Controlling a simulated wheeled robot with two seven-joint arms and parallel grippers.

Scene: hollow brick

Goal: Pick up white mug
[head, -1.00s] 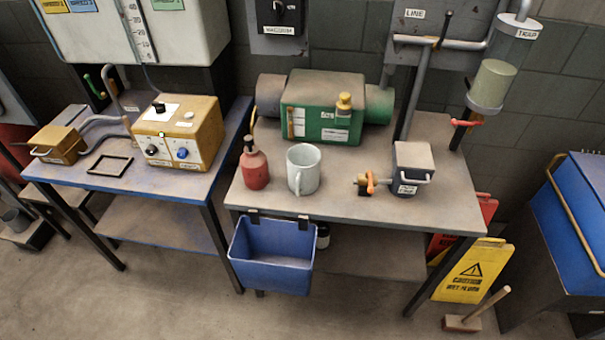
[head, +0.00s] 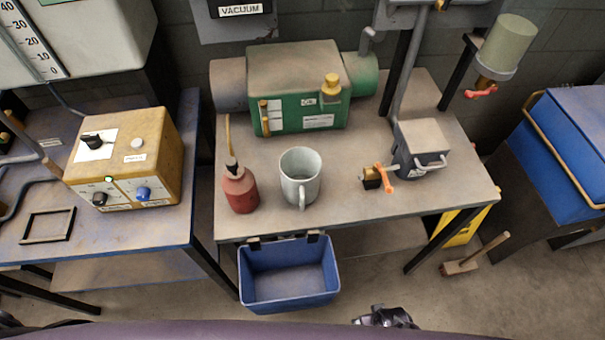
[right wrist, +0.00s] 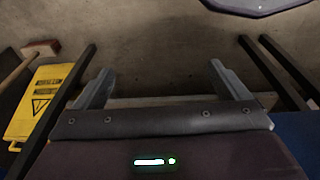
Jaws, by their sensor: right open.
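The white mug (head: 300,176) stands upright on the right-hand workbench (head: 345,215), its handle facing the front edge. A red oil can (head: 239,188) stands close to its left. My right gripper (head: 386,317) shows only in part at the bottom of the head view, low in front of the bench and well apart from the mug. In the right wrist view my right gripper (right wrist: 163,85) has its fingers spread wide with nothing between them. The mug is not in the wrist view.
A green machine (head: 300,90) stands behind the mug. A blue bin (head: 288,290) hangs from the bench's front edge. A yellow sign (right wrist: 42,95) and a brush stand on the floor.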

